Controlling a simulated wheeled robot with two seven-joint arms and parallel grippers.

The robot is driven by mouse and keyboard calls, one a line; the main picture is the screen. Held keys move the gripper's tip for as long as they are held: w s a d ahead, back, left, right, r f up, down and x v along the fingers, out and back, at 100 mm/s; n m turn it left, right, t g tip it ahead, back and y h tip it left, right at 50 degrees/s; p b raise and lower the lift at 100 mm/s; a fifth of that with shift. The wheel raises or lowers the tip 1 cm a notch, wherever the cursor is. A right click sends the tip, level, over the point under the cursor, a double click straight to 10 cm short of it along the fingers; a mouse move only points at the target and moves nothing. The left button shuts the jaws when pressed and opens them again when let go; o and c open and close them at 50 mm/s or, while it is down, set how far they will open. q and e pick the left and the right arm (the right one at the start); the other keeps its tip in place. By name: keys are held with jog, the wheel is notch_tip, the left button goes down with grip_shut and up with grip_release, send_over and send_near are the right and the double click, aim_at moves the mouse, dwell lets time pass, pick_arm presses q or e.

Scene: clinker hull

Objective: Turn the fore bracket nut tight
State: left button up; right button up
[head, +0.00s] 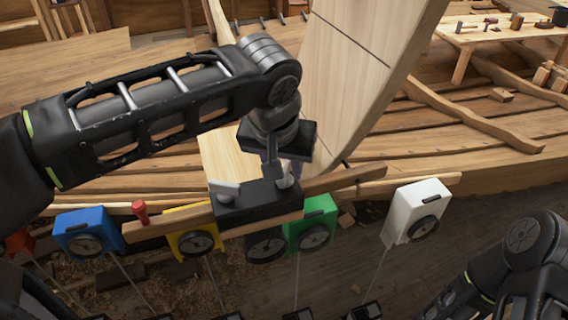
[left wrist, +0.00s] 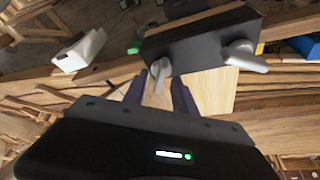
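A black bracket block (head: 258,203) sits on the wooden rail, and it also shows in the left wrist view (left wrist: 205,38). It carries two pale grey wing nuts with levers. One nut (head: 285,176) is at the right end in the head view and shows between my fingers in the left wrist view (left wrist: 160,75). The other nut (head: 225,191) is at the left end, clear of the gripper (left wrist: 243,56). No marking shows which nut is the fore one. My left gripper (left wrist: 159,94) points at the block, its purple fingers apart, with visible gaps beside the lever. Contact cannot be told. My right gripper is out of view.
Blue (head: 88,232), yellow (head: 193,231), green (head: 312,224) and white (head: 412,211) boxes with round black discs line the rail. A red knob (head: 140,212) stands on the rail. A tall curved plank (head: 355,80) rises behind my left gripper. A workbench (head: 505,27) stands far right.

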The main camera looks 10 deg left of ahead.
pick_arm(q)
jog(key=shift+c, duration=0.3)
grip_shut()
jog(key=shift+m, duration=0.3)
jog(key=m, duration=0.1)
jog(key=m+h, duration=0.1)
jog(key=shift+w+a+m+b, duration=0.1)
jog(key=shift+a+m+b, duration=0.05)
jog(key=shift+m+b, duration=0.2)
jog(key=m+h, duration=0.1)
jog(key=m, duration=0.1)
jog(key=m+g+h, duration=0.1)
jog(key=m, duration=0.2)
jog(key=shift+m, duration=0.25)
dwell(0.4)
jog(key=shift+o, duration=0.3)
grip_release()
